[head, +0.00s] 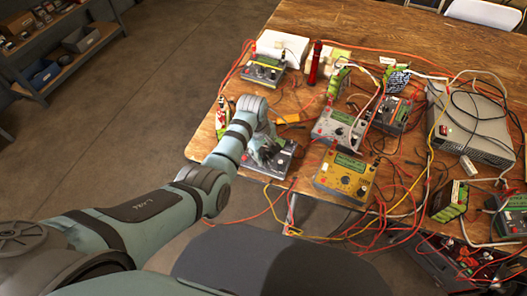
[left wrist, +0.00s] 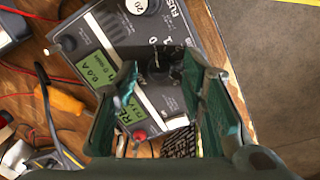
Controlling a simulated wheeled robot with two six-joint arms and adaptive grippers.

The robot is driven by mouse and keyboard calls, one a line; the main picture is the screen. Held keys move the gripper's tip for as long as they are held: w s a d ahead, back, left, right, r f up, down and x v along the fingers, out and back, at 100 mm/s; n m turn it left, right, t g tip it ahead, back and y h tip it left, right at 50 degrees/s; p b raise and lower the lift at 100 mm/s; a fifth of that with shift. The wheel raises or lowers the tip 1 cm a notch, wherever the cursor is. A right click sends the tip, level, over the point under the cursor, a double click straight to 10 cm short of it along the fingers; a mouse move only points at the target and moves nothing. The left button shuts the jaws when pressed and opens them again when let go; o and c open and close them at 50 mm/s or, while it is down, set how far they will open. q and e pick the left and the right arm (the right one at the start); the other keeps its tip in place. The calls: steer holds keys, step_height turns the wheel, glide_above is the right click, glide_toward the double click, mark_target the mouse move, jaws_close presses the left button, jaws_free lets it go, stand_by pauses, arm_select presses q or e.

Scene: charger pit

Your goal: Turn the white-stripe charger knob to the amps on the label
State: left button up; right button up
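My left gripper (head: 262,152) reaches down over a dark grey charger (head: 279,163) at the front left of the table. In the left wrist view the green fingers (left wrist: 160,75) stand apart over the face of this charger (left wrist: 105,30). A dark knob-like part shows between the fingertips, mostly hidden; I cannot tell whether they touch it. A green display (left wrist: 97,68) seems to read 0.0 A. A second green patch (left wrist: 129,108), partly hidden by a finger, carries small text. My right gripper is not in view.
A yellow charger (head: 345,176) and a grey charger (head: 340,128) stand to the right. Another charger (head: 264,70) stands farther back. Red and yellow cables cross the table. An orange-handled tool (left wrist: 66,101) lies beside the charger. Bare floor (head: 150,80) lies left of the table.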

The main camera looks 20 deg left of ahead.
arm_select(q)
jaws_close()
steer(key=shift+r+m, duration=0.1)
steer(key=shift+m, duration=0.2)
steer(key=shift+m+p, duration=0.7)
steer(key=shift+m, duration=0.2)
steer(key=m, duration=0.2)
steer(key=shift+w+d+m+p, duration=0.1)
steer(key=shift+m+p, duration=0.2)
steer(key=shift+p, duration=0.1)
steer(key=m, duration=0.3)
steer(key=shift+m+y, duration=0.3)
steer(key=shift+d+m+p, duration=0.1)
steer(key=shift+m+p, duration=0.3)
steer(key=shift+m, duration=1.1)
steer(key=shift+w, duration=0.1)
